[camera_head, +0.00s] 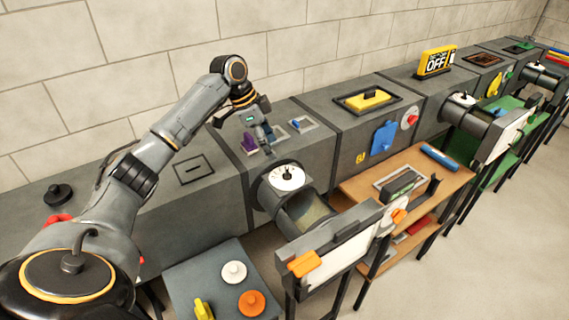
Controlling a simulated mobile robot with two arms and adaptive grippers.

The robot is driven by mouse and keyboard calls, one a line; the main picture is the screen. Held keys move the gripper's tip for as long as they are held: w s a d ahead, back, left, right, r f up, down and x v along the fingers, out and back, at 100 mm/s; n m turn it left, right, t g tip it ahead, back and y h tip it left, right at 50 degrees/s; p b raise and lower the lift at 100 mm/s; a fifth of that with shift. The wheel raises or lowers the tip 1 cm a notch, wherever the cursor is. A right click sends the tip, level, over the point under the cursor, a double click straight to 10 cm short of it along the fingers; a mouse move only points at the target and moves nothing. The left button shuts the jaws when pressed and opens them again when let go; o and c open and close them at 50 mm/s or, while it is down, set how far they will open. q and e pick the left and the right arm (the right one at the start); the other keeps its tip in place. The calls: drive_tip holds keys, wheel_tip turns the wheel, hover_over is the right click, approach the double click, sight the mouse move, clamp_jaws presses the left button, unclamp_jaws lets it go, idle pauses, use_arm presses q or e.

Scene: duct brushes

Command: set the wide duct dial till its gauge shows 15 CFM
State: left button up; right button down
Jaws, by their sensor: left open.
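A round white gauge (287,177) with a dark needle faces up on the nearest duct (305,212); its figures are too small to read. My left gripper (268,143) is open and points down over the grey box top behind this gauge. A purple knob (249,142) is just left of its fingers, and a small blue knob (296,124) on a pale plate is to the right. I cannot tell whether the fingers touch anything, or which part is the wide duct dial. Another white gauge (463,98) sits on a duct farther right. My right gripper is not in view.
A dark side table (205,275) holds white, orange and yellow pieces at the front. A wooden shelf (350,190) stands right of the nearest duct. A yellow OFF sign (437,61) stands on the boxes farther back. The stone wall (150,50) runs close behind.

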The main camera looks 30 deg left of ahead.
sight(286, 170)
use_arm(q)
drive_tip(key=x, duration=0.4)
drive_tip(key=shift+w+d+f+p, duration=0.1)
drive_tip(key=shift+w+f+p, duration=0.1)
drive_tip(key=shift+p, duration=0.15)
drive_tip(key=p+x, duration=0.1)
drive_tip(key=x, duration=0.3)
drive_tip(key=shift+w+f, duration=0.1)
drive_tip(key=shift+f, duration=0.15)
drive_tip(key=shift+d+f, duration=0.1)
drive_tip(key=shift+f, duration=0.1)
drive_tip(key=shift+w+f, duration=0.15)
drive_tip(key=shift+c, duration=0.9)
drive_tip(key=c, duration=1)
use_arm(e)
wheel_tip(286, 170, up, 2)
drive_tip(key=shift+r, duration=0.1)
